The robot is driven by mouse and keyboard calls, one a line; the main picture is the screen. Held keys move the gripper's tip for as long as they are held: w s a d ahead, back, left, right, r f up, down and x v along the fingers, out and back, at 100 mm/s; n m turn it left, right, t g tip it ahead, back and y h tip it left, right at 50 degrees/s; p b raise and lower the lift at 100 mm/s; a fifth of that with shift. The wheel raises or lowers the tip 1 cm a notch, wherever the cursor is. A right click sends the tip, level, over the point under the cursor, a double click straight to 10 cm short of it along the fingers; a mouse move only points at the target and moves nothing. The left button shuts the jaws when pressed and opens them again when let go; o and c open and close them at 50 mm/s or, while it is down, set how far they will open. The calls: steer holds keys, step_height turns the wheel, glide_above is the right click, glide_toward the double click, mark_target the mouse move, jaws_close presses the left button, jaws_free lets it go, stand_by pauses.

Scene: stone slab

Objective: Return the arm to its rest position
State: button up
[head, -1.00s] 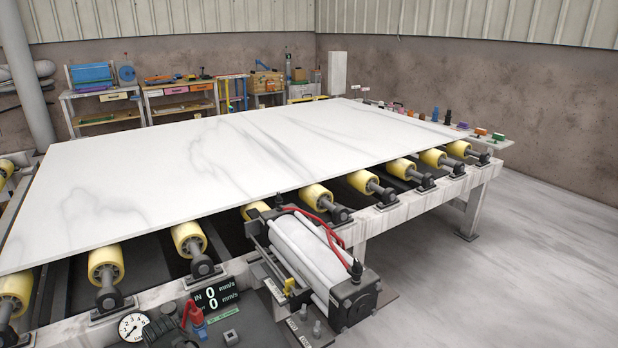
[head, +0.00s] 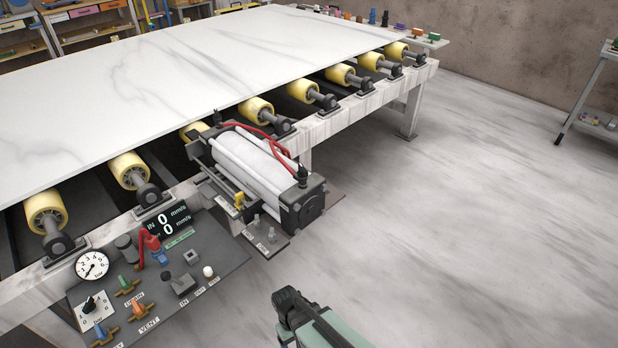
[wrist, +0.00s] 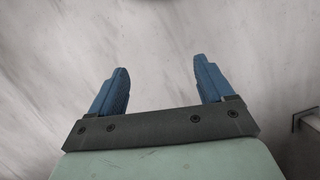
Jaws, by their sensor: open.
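My gripper (wrist: 158,85) shows in the wrist view with its two blue fingers spread wide apart and nothing between them. Below the fingers I see only the pale, grey-streaked floor. In the head view part of my arm (head: 312,322) shows at the bottom, right of the control panel; the fingers cannot be made out there. The arm is over open floor, apart from the slab and the panel.
A white stone slab (head: 190,75) lies on yellow rollers (head: 300,90). A cylinder unit (head: 262,172) sticks out from the frame's front edge. A control panel (head: 165,290) with a gauge, valves and a display reading 0 stands at lower left. The floor (head: 450,200) at right is clear.

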steer(key=s+d+f+m+g+y, duration=0.1)
steer(key=s+d+f+m+g, duration=0.1)
steer(key=s+d, duration=0.4)
steer(key=s+d+f+m+g, duration=0.2)
steer(key=s+d+f+m, duration=0.2)
steer(key=d, duration=1)
steer(key=shift+s+d+f+y, duration=0.15)
steer(key=shift+s+d+y, duration=0.2)
steer(key=shift+s, duration=1.2)
